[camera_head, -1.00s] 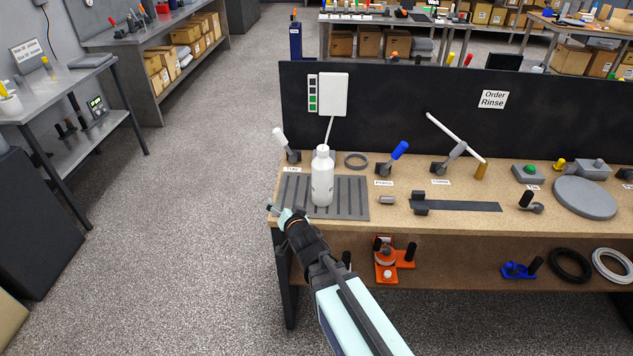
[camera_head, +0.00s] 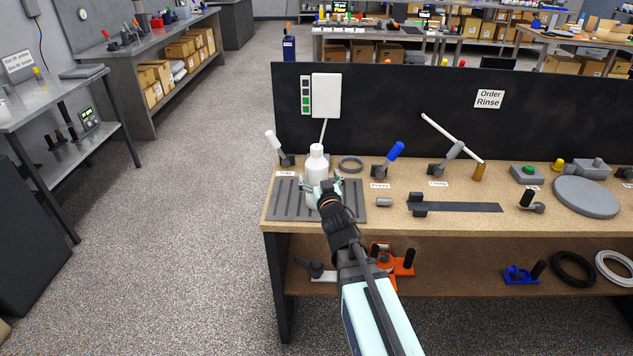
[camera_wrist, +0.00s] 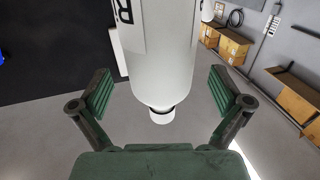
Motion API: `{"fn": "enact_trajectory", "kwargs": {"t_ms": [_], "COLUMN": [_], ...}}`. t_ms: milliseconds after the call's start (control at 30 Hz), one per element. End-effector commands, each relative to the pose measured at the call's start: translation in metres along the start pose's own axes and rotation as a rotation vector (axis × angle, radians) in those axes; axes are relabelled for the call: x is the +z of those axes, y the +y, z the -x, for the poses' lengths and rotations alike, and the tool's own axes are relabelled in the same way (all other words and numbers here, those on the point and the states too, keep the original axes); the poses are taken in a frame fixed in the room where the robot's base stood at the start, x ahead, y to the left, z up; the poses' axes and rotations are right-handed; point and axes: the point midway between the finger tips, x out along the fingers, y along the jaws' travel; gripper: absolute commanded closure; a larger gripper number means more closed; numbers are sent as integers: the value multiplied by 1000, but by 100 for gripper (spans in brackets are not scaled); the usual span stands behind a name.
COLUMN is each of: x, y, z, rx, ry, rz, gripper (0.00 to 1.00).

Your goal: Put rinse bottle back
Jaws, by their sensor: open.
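The rinse bottle (camera_head: 316,163) is white with a narrow neck and cap. It stands upright on the dark ribbed tray mat (camera_head: 285,201) at the left end of the bench. My gripper (camera_head: 323,188) is at the bottle's near side in the head view, with its fingers apart around the lower body. In the wrist view the bottle (camera_wrist: 163,50) shows large and cap-down, with part of a dark letter label. The open green-padded fingers (camera_wrist: 160,92) lie either side of it, with visible gaps. The bottle's lower part is partly hidden by my gripper in the head view.
A white-handled lever (camera_head: 273,142) stands left of the bottle. A dark ring (camera_head: 350,163) and a blue-handled lever (camera_head: 393,152) are to its right. The black back panel (camera_head: 400,115) rises behind. A small grey cylinder (camera_head: 384,202) lies right of the mat.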

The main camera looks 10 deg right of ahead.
Motion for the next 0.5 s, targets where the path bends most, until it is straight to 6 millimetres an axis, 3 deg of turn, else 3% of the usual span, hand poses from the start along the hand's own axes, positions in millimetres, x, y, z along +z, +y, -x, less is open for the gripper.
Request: {"fn": "enact_trajectory", "kwargs": {"t_ms": [33, 200, 467, 500], "x": [0, 0, 0, 0], "y": [0, 0, 0, 0], "z": [-13, -31, -32, -32], "rx": [0, 0, 0, 0], "ry": [0, -1, -1, -1], "rz": [-1, -2, -2, -2], "gripper": [0, 0, 0, 14]}}
